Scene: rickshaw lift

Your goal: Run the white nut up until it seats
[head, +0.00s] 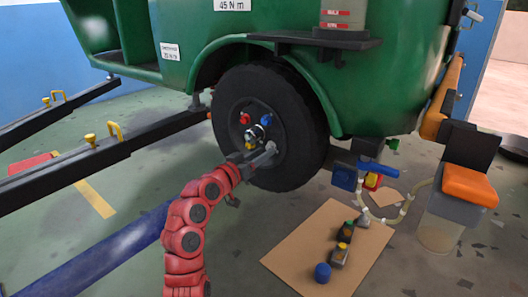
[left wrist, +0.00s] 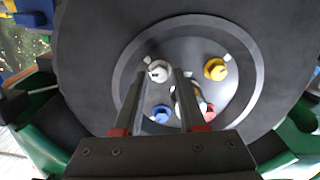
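The white nut (left wrist: 158,71) sits on the wheel hub, at the upper left of the hub in the left wrist view. In the head view it is at the hub's lower right (head: 271,147), at the tip of my left gripper (head: 262,156). In the left wrist view the two fingers of my left gripper (left wrist: 160,76) stand apart, one on each side of the white nut. A gap seems to show around the nut, so the fingers look open. How far the nut is run up is hard to see. My right gripper is not in view.
Yellow (left wrist: 215,69), blue (left wrist: 162,114) and red (left wrist: 206,113) nuts sit around the hub of the black wheel (head: 302,125). The green body (head: 390,85) overhangs it. A brown mat (head: 300,245) with small items lies right; a black beam (head: 60,175) lies left.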

